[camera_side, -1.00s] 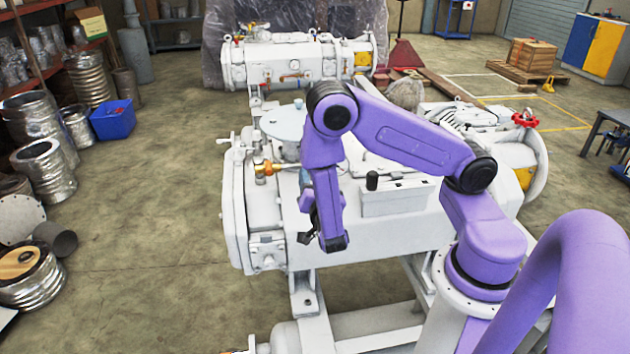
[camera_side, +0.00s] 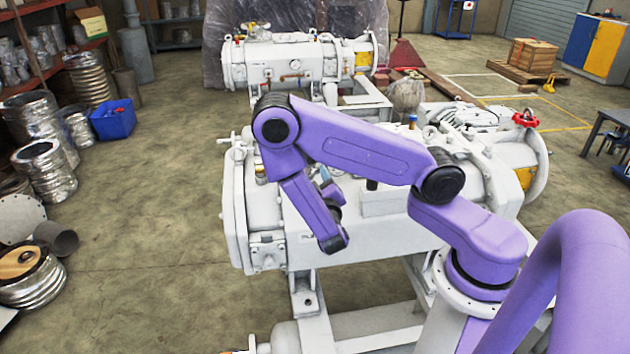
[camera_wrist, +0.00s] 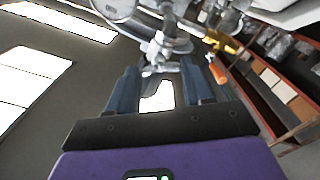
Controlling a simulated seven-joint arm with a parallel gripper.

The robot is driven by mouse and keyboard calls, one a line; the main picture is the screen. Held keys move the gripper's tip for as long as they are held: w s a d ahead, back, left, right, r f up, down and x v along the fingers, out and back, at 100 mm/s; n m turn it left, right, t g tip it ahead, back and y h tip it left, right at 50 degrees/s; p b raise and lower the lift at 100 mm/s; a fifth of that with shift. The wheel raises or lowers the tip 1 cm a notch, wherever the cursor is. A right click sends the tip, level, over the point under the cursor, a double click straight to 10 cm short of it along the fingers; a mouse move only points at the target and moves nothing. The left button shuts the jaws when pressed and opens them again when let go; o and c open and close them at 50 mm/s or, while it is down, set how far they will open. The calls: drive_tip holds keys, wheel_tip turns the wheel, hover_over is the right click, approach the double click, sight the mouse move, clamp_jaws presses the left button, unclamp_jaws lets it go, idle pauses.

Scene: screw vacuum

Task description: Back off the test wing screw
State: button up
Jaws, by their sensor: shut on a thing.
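The wing screw (camera_wrist: 158,68) is a pale grey-white metal piece with small wings, at the top middle of the wrist view. My gripper (camera_wrist: 159,75) has its two blue-grey fingers on either side of the wings and is shut on them. The screw joins a pale metal fitting above it. In the side view the screw is hidden behind my arm, and only a bluish bit of my gripper (camera_side: 326,174) shows, above the grey-white pump (camera_side: 400,235).
A round gauge (camera_wrist: 115,5) sits close above the fingers. An orange-handled part (camera_wrist: 217,70) is to their right. Shelving (camera_wrist: 285,90) stands farther right in the wrist view. A second vacuum unit (camera_side: 290,62) stands behind the pump.

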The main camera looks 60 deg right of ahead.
drive_tip(key=n, duration=1.2)
idle(0.6)
drive_tip(key=o, duration=1.1)
drive_tip(key=shift+c, duration=0.2)
drive_tip(key=shift+a, duration=0.1)
drive_tip(key=shift+s+a, duration=0.5)
drive_tip(key=shift+a, duration=0.05)
drive_tip(key=v, duration=1.5)
drive_tip(key=shift+s+a, duration=0.2)
drive_tip(key=shift+s, duration=0.15)
